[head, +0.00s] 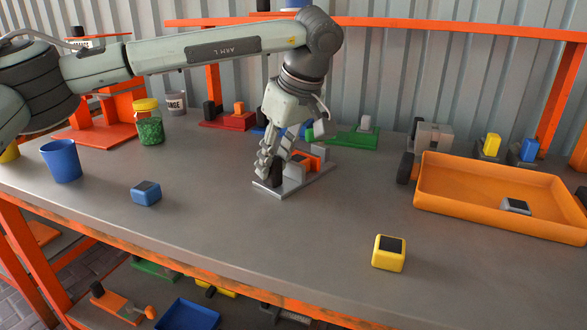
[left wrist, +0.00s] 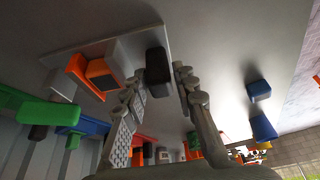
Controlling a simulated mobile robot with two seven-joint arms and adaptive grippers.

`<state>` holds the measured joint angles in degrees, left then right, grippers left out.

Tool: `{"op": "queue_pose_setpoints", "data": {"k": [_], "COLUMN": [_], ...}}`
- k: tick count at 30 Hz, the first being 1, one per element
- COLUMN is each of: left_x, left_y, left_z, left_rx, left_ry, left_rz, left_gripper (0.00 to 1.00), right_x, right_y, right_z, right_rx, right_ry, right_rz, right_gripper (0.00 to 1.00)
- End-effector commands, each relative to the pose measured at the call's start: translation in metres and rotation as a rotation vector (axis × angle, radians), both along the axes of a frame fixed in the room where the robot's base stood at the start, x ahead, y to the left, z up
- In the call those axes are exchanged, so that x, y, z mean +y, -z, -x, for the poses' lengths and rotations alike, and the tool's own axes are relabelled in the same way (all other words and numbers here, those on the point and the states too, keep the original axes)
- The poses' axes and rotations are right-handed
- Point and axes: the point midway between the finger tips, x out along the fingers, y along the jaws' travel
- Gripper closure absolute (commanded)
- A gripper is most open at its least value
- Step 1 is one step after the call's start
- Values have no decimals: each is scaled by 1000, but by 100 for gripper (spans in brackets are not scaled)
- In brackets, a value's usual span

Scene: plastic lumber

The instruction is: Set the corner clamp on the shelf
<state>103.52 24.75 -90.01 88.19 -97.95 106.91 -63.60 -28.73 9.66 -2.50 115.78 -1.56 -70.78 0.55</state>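A corner clamp with a light grey plate (head: 304,183) sits flat on the table near its middle. It carries orange and grey blocks and a black knob (head: 277,170). In the left wrist view the plate (left wrist: 125,40) and the black knob (left wrist: 157,72) are close to my fingers. My left gripper (head: 270,165) points down at the knob; its fingers (left wrist: 156,82) are apart, one on each side of it. I cannot tell whether they touch it. My right gripper is not in view. An orange-edged shelf (head: 440,27) runs above the back of the table.
A yellow block (head: 389,253) and a blue block (head: 146,193) lie at the front. A blue cup (head: 61,160) and a green-filled jar (head: 150,127) stand left. An orange tray (head: 500,222) is at right. Red (head: 228,122) and green (head: 350,138) clamp-like pieces sit behind.

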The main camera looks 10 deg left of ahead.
Motion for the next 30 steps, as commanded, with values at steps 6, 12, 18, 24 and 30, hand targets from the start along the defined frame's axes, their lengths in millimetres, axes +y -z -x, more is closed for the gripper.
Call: {"op": "queue_pose_setpoints", "data": {"k": [6, 12, 18, 24, 30], "left_x": [5, 5, 5, 5, 4], "left_y": [13, 13, 13, 11, 11], "left_z": [-3, -3, -3, -4, -4], "left_rx": [-2, -1, -1, -6, -6], "left_ry": [-1, -1, -1, -2, -2], "left_rz": [0, 1, 1, 3, 3], "left_gripper": [72, 84, 100, 100, 100], "right_x": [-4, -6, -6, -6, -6], "right_y": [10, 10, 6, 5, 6], "right_z": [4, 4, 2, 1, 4], "right_rx": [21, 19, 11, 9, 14], "right_ry": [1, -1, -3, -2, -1], "right_rz": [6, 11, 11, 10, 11], "right_gripper": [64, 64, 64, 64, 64]}}
